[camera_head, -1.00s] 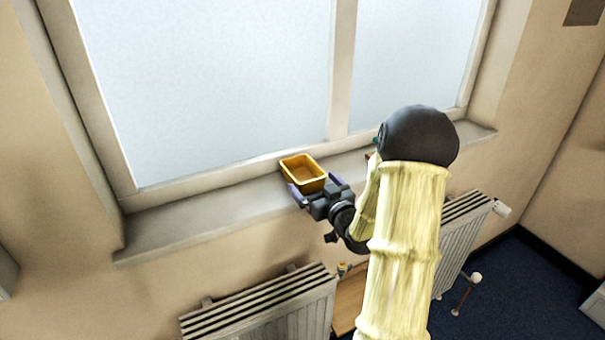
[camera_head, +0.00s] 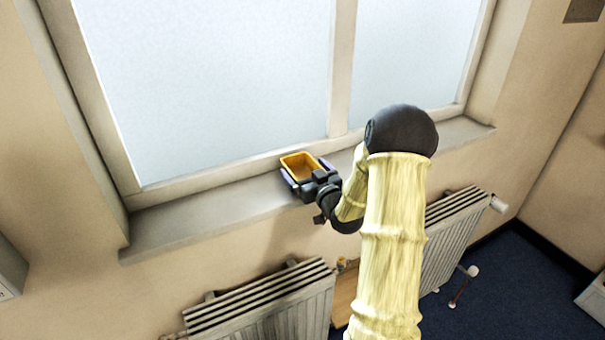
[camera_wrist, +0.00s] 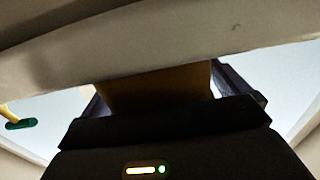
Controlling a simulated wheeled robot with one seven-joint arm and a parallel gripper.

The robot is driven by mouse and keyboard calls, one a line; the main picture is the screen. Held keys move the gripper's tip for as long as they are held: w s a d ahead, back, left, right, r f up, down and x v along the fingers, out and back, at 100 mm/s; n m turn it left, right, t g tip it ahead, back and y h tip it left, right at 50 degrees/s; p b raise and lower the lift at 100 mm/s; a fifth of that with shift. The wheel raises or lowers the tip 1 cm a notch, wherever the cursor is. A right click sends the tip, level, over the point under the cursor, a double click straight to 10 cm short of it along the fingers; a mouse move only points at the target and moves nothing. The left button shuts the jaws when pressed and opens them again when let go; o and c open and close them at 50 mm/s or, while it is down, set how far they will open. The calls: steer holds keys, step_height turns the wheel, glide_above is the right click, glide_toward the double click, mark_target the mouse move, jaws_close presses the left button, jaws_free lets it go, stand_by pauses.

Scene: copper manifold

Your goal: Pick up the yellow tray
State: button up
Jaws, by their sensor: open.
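The yellow tray (camera_head: 299,160) is a small open rectangular box on the window sill, close to the window frame. My gripper (camera_head: 305,182) is open at the tray's near side, with one purple-tipped finger at its left and the other at its right. In the wrist view the tray (camera_wrist: 155,88) shows as a dark amber face between the two fingers of my gripper (camera_wrist: 165,85). Whether the fingers touch the tray's sides I cannot tell. The gripper body hides the tray's lower near part.
The window sill (camera_head: 200,222) is bare to the left of the tray. The window frame (camera_head: 340,70) rises just behind it. Ribbed radiators (camera_head: 262,300) stand below the sill. In the wrist view a green-ended yellow object (camera_wrist: 20,124) shows at the left.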

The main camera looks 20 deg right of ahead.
steer(key=shift+c, duration=0.4)
steer(key=c, duration=0.9)
steer(key=shift+c, duration=0.2)
step_height(320, 180, up, 10)
steer(key=b, duration=0.1)
steer(key=shift+b, duration=0.3)
